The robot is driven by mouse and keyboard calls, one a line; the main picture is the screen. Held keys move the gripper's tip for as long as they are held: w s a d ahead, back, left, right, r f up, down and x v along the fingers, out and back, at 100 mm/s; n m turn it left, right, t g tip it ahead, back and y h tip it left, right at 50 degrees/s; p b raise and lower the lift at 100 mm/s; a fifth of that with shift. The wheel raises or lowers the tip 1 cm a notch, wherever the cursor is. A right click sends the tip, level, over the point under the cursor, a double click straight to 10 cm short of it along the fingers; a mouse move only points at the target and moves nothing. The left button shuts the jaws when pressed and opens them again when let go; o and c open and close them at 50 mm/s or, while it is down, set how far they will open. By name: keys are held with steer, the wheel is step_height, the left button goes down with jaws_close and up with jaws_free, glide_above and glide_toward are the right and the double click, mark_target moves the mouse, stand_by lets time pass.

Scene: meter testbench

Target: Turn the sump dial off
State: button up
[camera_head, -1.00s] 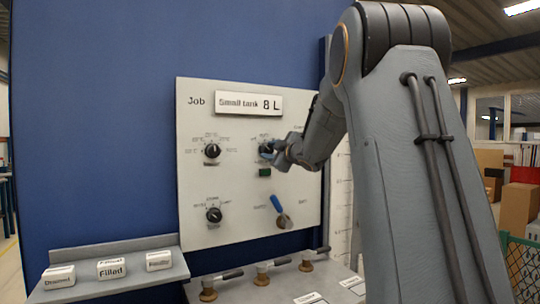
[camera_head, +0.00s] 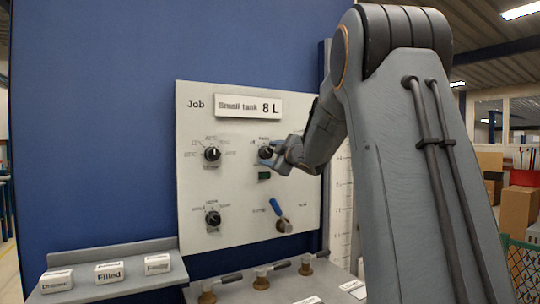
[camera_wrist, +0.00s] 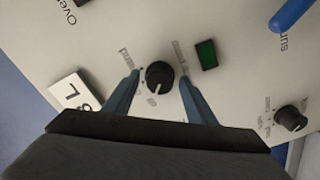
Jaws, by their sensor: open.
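A black round dial (camera_head: 265,152) is at the upper right of the white panel, above a small green indicator (camera_head: 264,176). In the wrist view this dial (camera_wrist: 159,76) lies between the two blue fingers of my gripper (camera_wrist: 158,84), with a gap on both sides. A pale mark shows on the dial's face. My gripper (camera_head: 270,157) is open and empty in front of the dial, covering part of it in the head view. The small labels around the dials are too blurred to tell which one is named sump.
Other black dials sit at the upper left (camera_head: 212,154) and lower left (camera_head: 212,218) of the panel. A blue-handled lever (camera_head: 280,215) is at the lower right. A "Small tank 8 L" sign (camera_head: 249,106) is above. Valves (camera_head: 262,277) and a shelf of labelled blocks (camera_head: 110,272) stand below.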

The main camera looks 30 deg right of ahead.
steer(key=s+b, duration=0.1)
steer(key=s, duration=0.6)
steer(key=shift+s, duration=0.25)
steer(key=shift+d, duration=0.15)
